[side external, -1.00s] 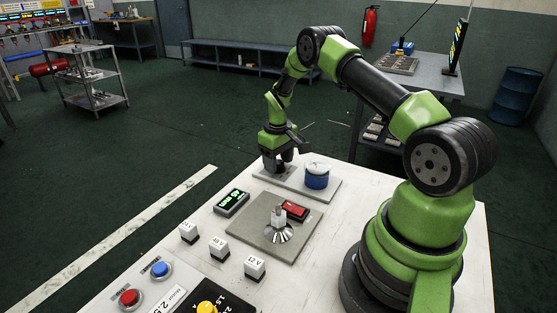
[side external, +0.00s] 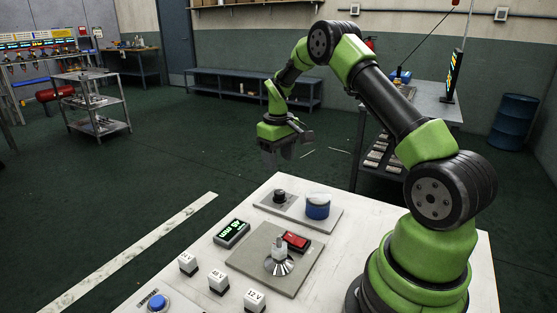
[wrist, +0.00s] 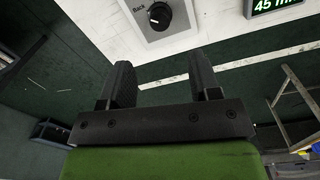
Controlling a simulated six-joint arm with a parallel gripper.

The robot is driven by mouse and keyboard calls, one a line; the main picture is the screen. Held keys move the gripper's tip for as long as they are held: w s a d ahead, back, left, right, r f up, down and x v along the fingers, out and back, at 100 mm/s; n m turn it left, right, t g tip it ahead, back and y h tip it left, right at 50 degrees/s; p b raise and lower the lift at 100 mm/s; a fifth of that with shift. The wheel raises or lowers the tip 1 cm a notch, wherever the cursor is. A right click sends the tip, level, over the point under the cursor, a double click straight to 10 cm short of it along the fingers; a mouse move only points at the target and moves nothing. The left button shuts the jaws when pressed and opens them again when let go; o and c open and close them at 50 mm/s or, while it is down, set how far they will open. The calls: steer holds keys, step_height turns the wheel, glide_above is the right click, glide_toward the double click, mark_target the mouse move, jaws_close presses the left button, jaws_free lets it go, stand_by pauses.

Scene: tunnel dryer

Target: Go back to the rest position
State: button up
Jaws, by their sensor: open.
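My gripper (side external: 281,150) is open and empty in the side external view. It hangs in the air just past the far edge of the white table (side external: 190,285), apart from everything. In the wrist view, its two dark fingers (wrist: 163,84) stand apart with nothing between them. A black knob (side external: 279,196) on a grey plate lies below and near the gripper. The knob also shows beyond the fingers in the wrist view (wrist: 159,15).
A blue round part (side external: 317,206) sits beside the knob. A green display (side external: 232,233), a lever with a red switch (side external: 296,241) and several small white blocks are on the table. A grey bench (side external: 425,105) stands behind.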

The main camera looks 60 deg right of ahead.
steer(key=s+a+r+t, duration=0.2)
steer(key=a+r, duration=0.5)
steer(key=r, duration=0.1)
steer(key=s+a+r+t, duration=0.1)
steer(key=s+a+r, duration=0.2)
steer(key=a+r, duration=0.4)
steer(key=s+a+r+t+y, duration=0.1)
steer(key=s+a+r+t, duration=0.1)
steer(key=s+a, duration=0.2)
steer(key=s+a+r+m+t+y, duration=0.1)
steer(key=s+a, duration=0.4)
steer(key=s, duration=0.5)
steer(key=shift+s+r+m+t, duration=0.3)
steer(key=shift+s+r+t, duration=0.1)
steer(key=shift+r+t, duration=0.25)
